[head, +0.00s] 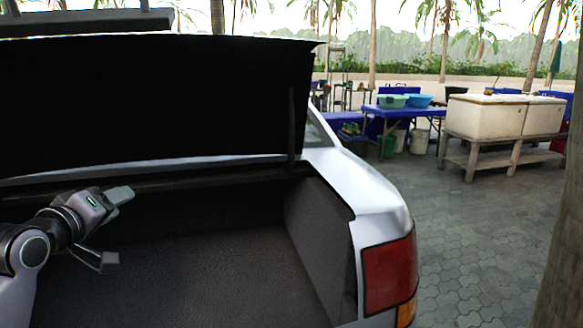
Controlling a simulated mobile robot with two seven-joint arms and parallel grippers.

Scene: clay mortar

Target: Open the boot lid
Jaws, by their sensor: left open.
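The boot lid (150,95) of the white car stands raised, with its dark underside facing me across the upper left of the head view. Below it the boot (215,265) is open and its dark floor shows empty. My left gripper (112,228) is at the left, over the boot opening and below the lid. Its two fingers are wide apart with nothing between them, and it looks clear of the lid. My right gripper is not in view.
The car's rear corner with a red tail light (390,270) bounds the boot on the right. A tree trunk (562,240) stands at the right edge. Paved ground (450,235) lies clear between them. A blue table (405,110) and white tubs (485,115) stand farther back.

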